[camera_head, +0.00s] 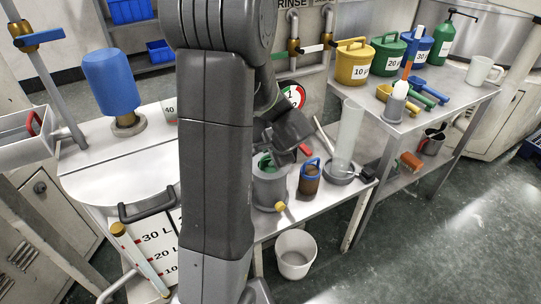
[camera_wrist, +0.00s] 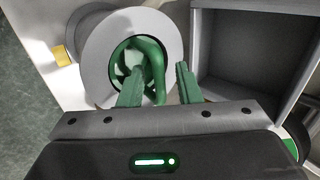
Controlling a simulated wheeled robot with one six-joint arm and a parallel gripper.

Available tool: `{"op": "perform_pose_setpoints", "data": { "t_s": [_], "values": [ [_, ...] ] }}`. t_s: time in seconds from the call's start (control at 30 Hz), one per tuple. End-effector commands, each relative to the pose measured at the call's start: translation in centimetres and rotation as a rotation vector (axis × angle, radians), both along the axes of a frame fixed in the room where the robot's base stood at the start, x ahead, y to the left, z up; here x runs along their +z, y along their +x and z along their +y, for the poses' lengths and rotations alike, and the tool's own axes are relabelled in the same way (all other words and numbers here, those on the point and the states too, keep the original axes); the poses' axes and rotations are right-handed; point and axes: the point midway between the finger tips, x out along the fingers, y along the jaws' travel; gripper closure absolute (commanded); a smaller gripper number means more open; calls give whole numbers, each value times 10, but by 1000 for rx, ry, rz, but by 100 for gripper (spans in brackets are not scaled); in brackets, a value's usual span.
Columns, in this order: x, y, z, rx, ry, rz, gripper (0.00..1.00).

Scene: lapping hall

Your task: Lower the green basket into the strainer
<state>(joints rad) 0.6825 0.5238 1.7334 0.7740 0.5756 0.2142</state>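The strainer appears to be the grey round vessel (camera_head: 269,192) with a yellow-ended tap, on the low bench. The green basket (camera_head: 265,161) shows inside its mouth. In the wrist view the vessel's wide grey rim (camera_wrist: 101,62) surrounds the green basket (camera_wrist: 121,62), whose curved green handle (camera_wrist: 154,70) rises toward me. My gripper (camera_head: 283,152) is above the vessel's right side. In the wrist view its green fingers (camera_wrist: 158,87) stand apart, with the handle between them in the picture; no firm contact shows. The basket's lower part is hidden.
A brown jar with a blue handle (camera_head: 310,178) and a clear cylinder (camera_head: 347,135) stand to the right of the vessel. A dark open box (camera_wrist: 245,50) lies to the right in the wrist view. A white bucket (camera_head: 295,256) stands on the floor.

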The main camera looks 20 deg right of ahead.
Motion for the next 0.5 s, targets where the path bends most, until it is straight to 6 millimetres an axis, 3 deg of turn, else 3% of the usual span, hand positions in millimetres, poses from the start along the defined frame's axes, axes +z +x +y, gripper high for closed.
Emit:
{"op": "perform_pose_setpoints", "data": {
  "t_s": [0.27, 0.5],
  "values": [
    [3, 0, 0, 0, 0, 0, 69],
    [32, -18, -2, -2, -2, -2, 69]
  ]
}}
